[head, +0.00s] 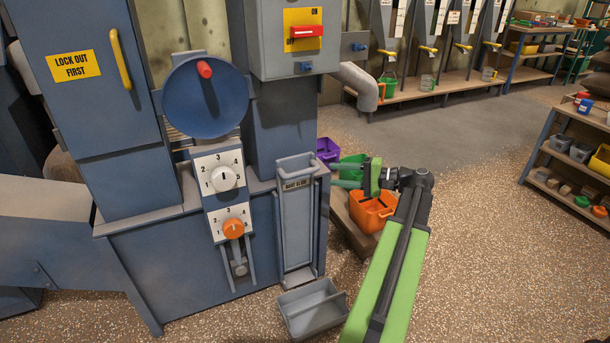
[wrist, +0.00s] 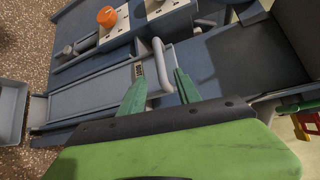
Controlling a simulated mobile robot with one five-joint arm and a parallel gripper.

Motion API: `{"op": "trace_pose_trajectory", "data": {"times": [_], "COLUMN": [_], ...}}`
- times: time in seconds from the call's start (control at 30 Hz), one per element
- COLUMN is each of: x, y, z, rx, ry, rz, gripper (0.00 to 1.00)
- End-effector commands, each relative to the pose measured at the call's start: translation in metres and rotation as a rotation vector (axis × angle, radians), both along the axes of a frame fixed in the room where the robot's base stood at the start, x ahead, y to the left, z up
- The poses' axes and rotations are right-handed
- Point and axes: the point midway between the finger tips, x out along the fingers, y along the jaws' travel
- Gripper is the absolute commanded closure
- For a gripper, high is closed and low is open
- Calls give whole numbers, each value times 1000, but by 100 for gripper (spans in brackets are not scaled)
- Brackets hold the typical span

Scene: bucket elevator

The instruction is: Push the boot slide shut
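The boot slide (head: 297,218) is a grey upright plate with a small "BOOT SLIDE" label, in a channel on the front of the blue casing (head: 180,270). Its top end, with a bar handle, stands above the casing's edge. In the wrist view the slide (wrist: 90,96) lies sideways, with its grey handle (wrist: 161,65) ahead of my fingers. My gripper (head: 335,173) is right of the slide's top in the head view. In the wrist view my gripper (wrist: 160,90) is open and empty, its green fingers to either side of the handle in the picture. I cannot tell if they touch it.
A grey tray (head: 312,309) sits on the floor below the slide. Orange (head: 370,212), green and purple buckets stand on a low bench just behind my gripper. An orange dial (head: 233,229) and a white dial (head: 224,178) are left of the slide. Open floor lies to the right.

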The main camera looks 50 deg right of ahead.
Motion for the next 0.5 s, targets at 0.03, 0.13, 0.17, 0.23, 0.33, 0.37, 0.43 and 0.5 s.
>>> {"op": "trace_pose_trajectory", "data": {"times": [0.03, 0.13, 0.17, 0.23, 0.33, 0.37, 0.43, 0.5], "x": [13, 36, 43, 59, 78, 83, 92, 99], "y": [7, 17, 20, 26, 35, 37, 40, 43], "z": [-4, -8, -9, -11, -14, -15, -16, -17], "rx": [-1, -1, -1, -1, -1, -1, -1, 0], "ry": [0, 0, 0, 0, 0, 0, 0, 1], "rz": [4, 4, 4, 4, 3, 3, 2, 2], "gripper": [60, 60, 60, 60, 60, 60, 60, 60]}}
